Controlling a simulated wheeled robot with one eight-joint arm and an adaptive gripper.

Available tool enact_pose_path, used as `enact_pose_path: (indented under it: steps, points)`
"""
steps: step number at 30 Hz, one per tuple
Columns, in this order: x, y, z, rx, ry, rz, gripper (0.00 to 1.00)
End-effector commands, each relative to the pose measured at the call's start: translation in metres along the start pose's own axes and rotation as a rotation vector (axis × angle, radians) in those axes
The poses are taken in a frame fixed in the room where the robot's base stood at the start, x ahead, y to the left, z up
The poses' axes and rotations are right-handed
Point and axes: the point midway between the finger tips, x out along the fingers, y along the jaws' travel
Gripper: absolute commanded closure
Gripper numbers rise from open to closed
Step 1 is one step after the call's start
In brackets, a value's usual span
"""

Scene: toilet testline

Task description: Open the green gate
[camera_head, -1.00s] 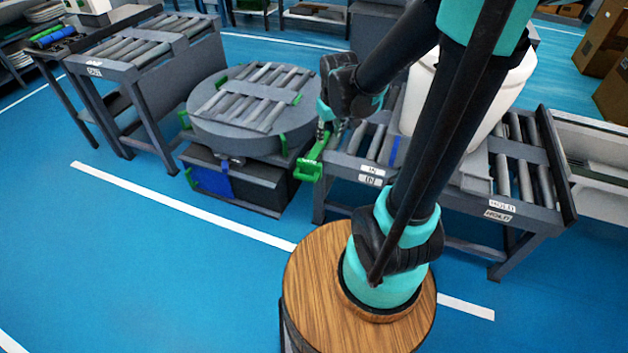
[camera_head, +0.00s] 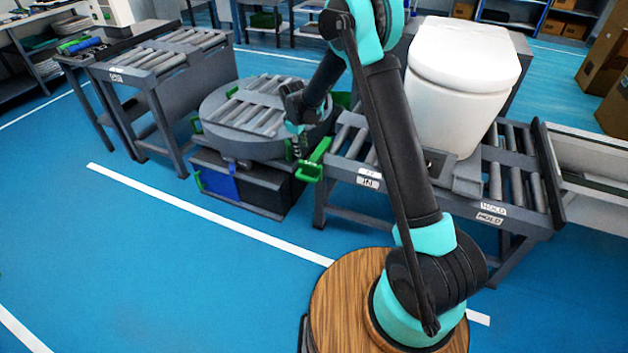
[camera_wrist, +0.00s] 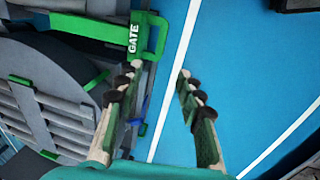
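The green gate (camera_head: 315,161) is a green bar-like handle at the left end of the right roller conveyor, beside the round turntable. In the wrist view the gate (camera_wrist: 147,36) carries the white word GATE and lies at the top, beyond my left fingertip. My gripper (camera_wrist: 160,70) is open, with clear space and blue floor between its two fingers. In the head view my gripper (camera_head: 299,148) points down just left of the gate, near the turntable's right edge. No contact with the gate can be made out.
The round turntable (camera_head: 215,141) with rollers stands left of the gate. A white toilet (camera_head: 458,85) stands on the right conveyor (camera_head: 497,207). Another roller conveyor (camera_head: 150,64) is at the left. Blue floor (camera_head: 150,270) in front is clear.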

Motion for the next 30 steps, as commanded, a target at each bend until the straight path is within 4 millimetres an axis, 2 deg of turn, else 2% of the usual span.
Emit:
enact_pose_path:
  steps: [3,8,11,30]
  points:
    - [0.01,-0.003,-0.011,-0.03,-0.005,-0.002,0.62]
    - [0.021,-0.003,-0.013,-0.038,-0.006,-0.003,0.62]
    - [0.034,-0.003,-0.013,-0.036,-0.006,-0.002,0.62]
    - [0.152,-0.003,-0.012,-0.035,-0.006,-0.002,0.62]
